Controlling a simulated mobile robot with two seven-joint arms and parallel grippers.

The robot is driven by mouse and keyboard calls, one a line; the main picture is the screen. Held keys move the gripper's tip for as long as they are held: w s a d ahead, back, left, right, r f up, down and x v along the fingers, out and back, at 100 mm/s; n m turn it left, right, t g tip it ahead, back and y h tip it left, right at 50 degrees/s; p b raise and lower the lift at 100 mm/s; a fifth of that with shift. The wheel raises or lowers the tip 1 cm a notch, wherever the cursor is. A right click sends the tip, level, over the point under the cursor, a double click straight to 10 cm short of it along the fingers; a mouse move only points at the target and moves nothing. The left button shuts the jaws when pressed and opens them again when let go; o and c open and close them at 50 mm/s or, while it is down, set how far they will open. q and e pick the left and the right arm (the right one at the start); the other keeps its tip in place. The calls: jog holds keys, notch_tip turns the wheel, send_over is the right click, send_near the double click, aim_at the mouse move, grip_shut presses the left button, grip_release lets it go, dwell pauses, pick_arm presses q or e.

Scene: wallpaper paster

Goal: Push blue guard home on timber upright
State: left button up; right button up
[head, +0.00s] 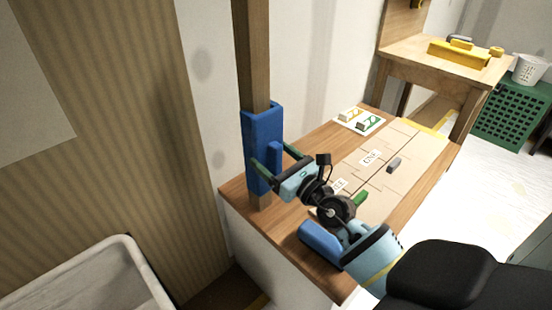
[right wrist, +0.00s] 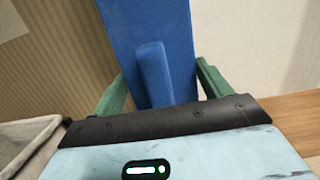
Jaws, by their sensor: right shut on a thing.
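The blue guard (head: 262,125) sits around the lower part of the timber upright (head: 252,50) in the head view. A short piece of timber shows below the guard, just above the wooden tabletop. The guard has a raised blue grip on its front face (right wrist: 155,75), seen close up in the right wrist view. My right gripper (head: 274,158) is at the guard's front, its green fingers on either side of the blue part, shut on it. The exact finger contact is partly hidden. My left gripper is not in view.
The wooden table (head: 290,265) carries a panelled board (head: 400,160) with labels and a small grey block (head: 394,165). A white card (head: 360,120) with small blocks lies at the back. A white basin (head: 95,275) stands lower left. A wall is behind the upright.

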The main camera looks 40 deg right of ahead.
jog(key=shift+w, duration=0.45)
jog(key=o, duration=1)
jog(key=shift+w+a, duration=0.1)
jog(key=shift+s, duration=1.2)
jog(key=shift+s+d+p, duration=0.15)
jog(key=shift+s+p, duration=0.1)
jog(key=shift+s, duration=0.95)
jog(key=shift+s+d+p, duration=0.15)
jog(key=shift+s+p, duration=0.1)
jog(key=shift+s, duration=0.9)
